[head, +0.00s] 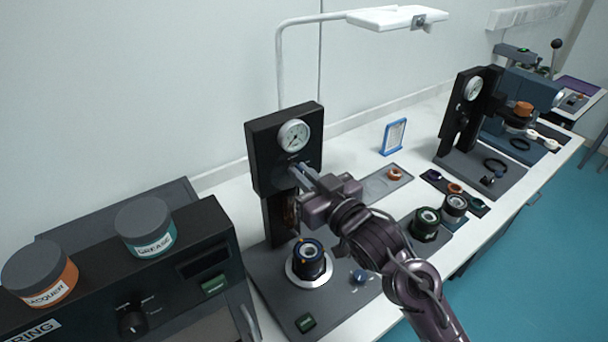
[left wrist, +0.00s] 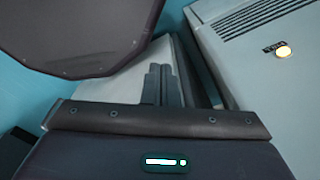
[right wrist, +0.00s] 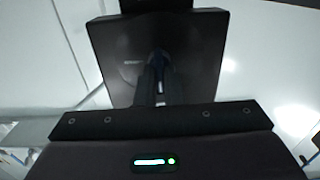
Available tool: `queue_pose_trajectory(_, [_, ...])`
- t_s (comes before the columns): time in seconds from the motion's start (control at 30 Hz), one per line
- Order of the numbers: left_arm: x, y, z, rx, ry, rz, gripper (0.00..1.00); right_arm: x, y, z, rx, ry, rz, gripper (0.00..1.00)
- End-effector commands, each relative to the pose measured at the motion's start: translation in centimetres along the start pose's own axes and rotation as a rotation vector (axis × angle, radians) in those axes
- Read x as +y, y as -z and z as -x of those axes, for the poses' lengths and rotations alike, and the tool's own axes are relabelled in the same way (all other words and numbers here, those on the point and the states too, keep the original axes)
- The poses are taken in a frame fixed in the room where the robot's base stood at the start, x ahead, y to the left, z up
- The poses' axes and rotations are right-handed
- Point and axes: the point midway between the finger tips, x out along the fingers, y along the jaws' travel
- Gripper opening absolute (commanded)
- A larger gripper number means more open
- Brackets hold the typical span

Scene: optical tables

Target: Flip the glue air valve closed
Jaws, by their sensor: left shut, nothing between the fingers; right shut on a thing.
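The glue station is a black upright box (head: 258,152) with a round white pressure gauge (head: 294,135) on its front. My right gripper (head: 299,173) is at the box front, just below the gauge. In the right wrist view its fingers (right wrist: 158,88) are shut on the air valve, whose small dark blue lever (right wrist: 158,60) shows at the fingertips against the black box. The gripper hides most of the valve, and I cannot tell its exact angle. My left gripper (left wrist: 161,84) is shut and empty, away from the station; it is not in the head view.
A dark ringed barrel (head: 309,258) stands on a round holder under the box, below my right arm. A black oven-like unit with grease (head: 146,228) and lacquer (head: 40,274) jars is at left. A blue-framed card (head: 394,137) and another gauge press (head: 468,105) stand to the right.

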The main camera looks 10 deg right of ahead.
Motion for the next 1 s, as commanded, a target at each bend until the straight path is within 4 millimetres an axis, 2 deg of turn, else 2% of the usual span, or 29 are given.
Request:
queue_pose_trajectory(0.03, [0.0, 0.1, 0.0, 0.001, 0.0, 0.0, 0.0, 0.0, 0.0, 0.0, -0.001, 0.0, 0.001, 0.09])
queue_pose_trajectory(0.2, [0.0, 0.2, 0.0, 0.002, 0.0, -0.001, 0.0, 0.0, 0.0, 0.0, -0.001, 0.0, 0.0, 0.29])
queue_pose_trajectory(0.53, [0.1, 0.2, -0.2, 0.004, -0.001, -0.002, 0.0, 0.0, -0.2, 0.5, -0.001, 0.0, -0.001, 0.29])
queue_pose_trajectory(0.9, [0.1, 0.1, -2.4, 0.005, -0.001, -0.001, 0.0, 0.0, -0.4, 6.2, -0.003, -0.001, 0.002, 0.29])
queue_pose_trajectory(1.0, [0.1, 0.1, -2.7, 0.005, -0.001, -0.001, 0.0, 0.0, -0.2, 7.2, -0.002, -0.001, 0.0, 0.29])
